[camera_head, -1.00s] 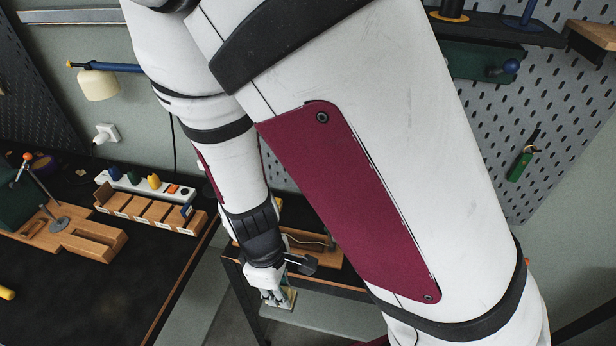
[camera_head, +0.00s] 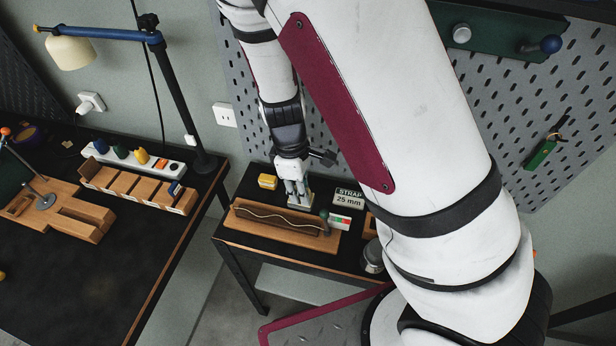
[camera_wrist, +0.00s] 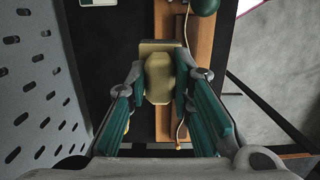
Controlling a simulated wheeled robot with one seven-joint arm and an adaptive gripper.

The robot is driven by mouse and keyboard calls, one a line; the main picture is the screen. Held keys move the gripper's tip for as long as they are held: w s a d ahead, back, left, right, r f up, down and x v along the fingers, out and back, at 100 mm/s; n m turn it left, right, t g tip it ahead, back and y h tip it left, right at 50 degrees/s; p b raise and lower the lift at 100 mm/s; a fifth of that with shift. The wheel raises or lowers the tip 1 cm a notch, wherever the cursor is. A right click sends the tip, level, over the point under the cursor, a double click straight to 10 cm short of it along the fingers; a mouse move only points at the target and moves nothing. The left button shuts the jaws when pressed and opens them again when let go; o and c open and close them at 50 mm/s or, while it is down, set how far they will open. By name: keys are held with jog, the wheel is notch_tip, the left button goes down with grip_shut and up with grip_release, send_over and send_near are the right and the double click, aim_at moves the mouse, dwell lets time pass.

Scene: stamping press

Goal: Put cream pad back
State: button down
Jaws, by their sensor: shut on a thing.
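My gripper (camera_head: 298,192) points down over the small dark side table, behind the wooden tray. It is shut on the cream pad (camera_wrist: 158,80), a beige block with a bevelled, roughly eight-sided top part and a wider flat part. In the wrist view the pad sits between the two teal-sided fingers of my gripper (camera_wrist: 160,85). In the head view only a small pale part of the pad (camera_head: 300,206) shows below the fingers. I cannot tell whether it touches the table.
The wooden tray (camera_head: 250,234) with a pale cord lies in front. A yellow block (camera_head: 267,181) is left of my gripper. A "STRAP 25 mm" sign (camera_head: 349,198) and a white card (camera_head: 339,222) are to the right. A pegboard (camera_wrist: 40,80) rises close behind.

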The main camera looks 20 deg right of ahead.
jog(key=w+d, duration=0.4)
jog(key=w, duration=0.2)
jog(key=shift+s+f+p, duration=0.15)
jog(key=shift+f+p, duration=0.6)
jog(key=shift+f, duration=2.5)
jog(key=shift+w+f, duration=0.2)
jog(key=shift+f, duration=0.05)
jog(key=shift+f, duration=0.1)
jog(key=c, duration=1.4)
grip_release()
jog(key=r, duration=0.8)
jog(key=a+r+b, duration=0.1)
jog(key=r, duration=0.3)
jog(key=shift+w+r, duration=0.1)
jog(key=shift+w, duration=0.3)
